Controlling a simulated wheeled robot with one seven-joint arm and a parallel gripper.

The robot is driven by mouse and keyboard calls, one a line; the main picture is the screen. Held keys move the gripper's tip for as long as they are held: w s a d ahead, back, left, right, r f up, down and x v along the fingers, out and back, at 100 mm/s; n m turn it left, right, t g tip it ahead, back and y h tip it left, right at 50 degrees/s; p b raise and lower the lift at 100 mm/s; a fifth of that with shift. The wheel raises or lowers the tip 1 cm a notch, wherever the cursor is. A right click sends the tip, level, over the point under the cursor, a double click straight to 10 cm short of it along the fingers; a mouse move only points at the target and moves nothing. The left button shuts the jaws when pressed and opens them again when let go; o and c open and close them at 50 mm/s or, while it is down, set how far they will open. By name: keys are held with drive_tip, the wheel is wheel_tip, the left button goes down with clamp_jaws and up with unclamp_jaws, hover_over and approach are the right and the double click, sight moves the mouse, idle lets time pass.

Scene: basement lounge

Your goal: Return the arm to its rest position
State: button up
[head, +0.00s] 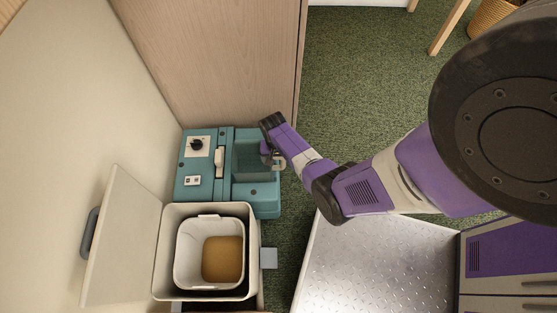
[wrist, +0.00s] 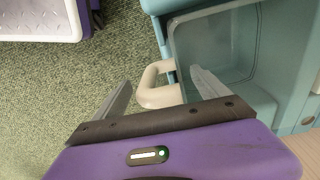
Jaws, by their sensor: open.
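My arm (head: 365,187) reaches left across the head view, bent, with its end over the right edge of a teal unit (head: 205,165). My gripper (head: 274,160) is small and partly hidden there. In the wrist view my gripper (wrist: 161,77) is open, its two pale fingers spread apart. A cream loop handle (wrist: 158,85) on the side of an open teal compartment (wrist: 230,45) shows between the fingers. I cannot tell whether the fingers touch it. Nothing is seen gripped.
A cream bin (head: 254,255) with its lid (head: 122,240) open stands in front of the teal unit. It holds a white bucket with brown contents. A wooden panel (head: 215,60) rises behind. Green carpet (head: 355,80) is clear to the right of the panel.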

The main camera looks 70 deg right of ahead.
drive_tip(key=r+p, duration=0.1)
drive_tip(key=r, duration=0.2)
drive_tip(key=r+p, duration=0.1)
drive_tip(key=r, duration=0.2)
drive_tip(key=shift+w+a+r, duration=0.15)
drive_tip(key=shift+a+r, duration=0.05)
